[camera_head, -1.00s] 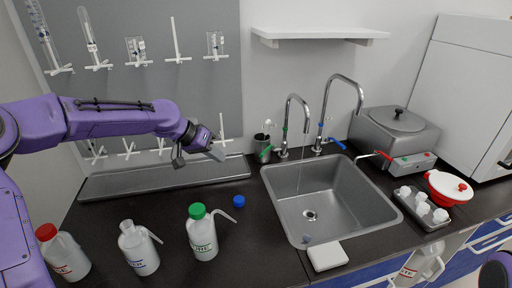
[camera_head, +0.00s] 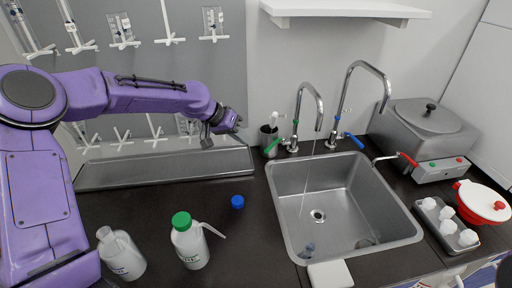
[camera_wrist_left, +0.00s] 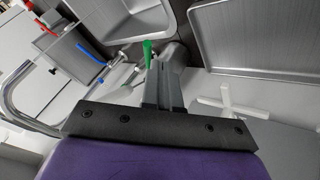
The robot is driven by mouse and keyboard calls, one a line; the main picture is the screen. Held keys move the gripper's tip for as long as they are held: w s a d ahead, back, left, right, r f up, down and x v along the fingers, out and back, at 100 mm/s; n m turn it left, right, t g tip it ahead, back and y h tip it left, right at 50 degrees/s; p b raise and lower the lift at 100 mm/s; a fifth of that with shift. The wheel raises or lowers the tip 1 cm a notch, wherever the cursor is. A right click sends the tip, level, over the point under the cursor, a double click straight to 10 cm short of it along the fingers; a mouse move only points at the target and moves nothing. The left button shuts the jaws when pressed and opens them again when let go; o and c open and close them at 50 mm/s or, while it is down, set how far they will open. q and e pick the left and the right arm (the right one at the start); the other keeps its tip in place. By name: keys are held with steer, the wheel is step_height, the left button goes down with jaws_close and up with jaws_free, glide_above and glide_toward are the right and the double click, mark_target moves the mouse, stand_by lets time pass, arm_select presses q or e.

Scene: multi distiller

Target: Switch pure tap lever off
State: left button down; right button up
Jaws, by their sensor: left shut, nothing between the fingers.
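The pure tap is the slim left faucet (camera_head: 319,112) with green markings at the sink. Its green lever (camera_head: 271,145) points left and toward me. A thin stream of water falls from its spout into the sink (camera_head: 375,205). My left gripper (camera_head: 236,124) is shut and empty, left of the green lever and apart from it, in front of the grey panel. In the left wrist view the green lever (camera_wrist_left: 147,53) shows just beyond the tips of my left gripper (camera_wrist_left: 165,68). My right gripper is out of view.
A dark cup (camera_head: 266,137) stands close behind the green lever. The second faucet has a blue lever (camera_head: 355,140) to the right. A metal drip tray (camera_head: 165,168) lies below my left arm. A green-capped bottle (camera_head: 190,245) and a blue cap (camera_head: 237,201) are on the counter.

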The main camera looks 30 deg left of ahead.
arm_select(q)
steer(key=x, duration=0.7)
steer(key=shift+p, duration=0.35)
steer(key=shift+s, duration=0.15)
steer(key=shift+d, duration=0.15)
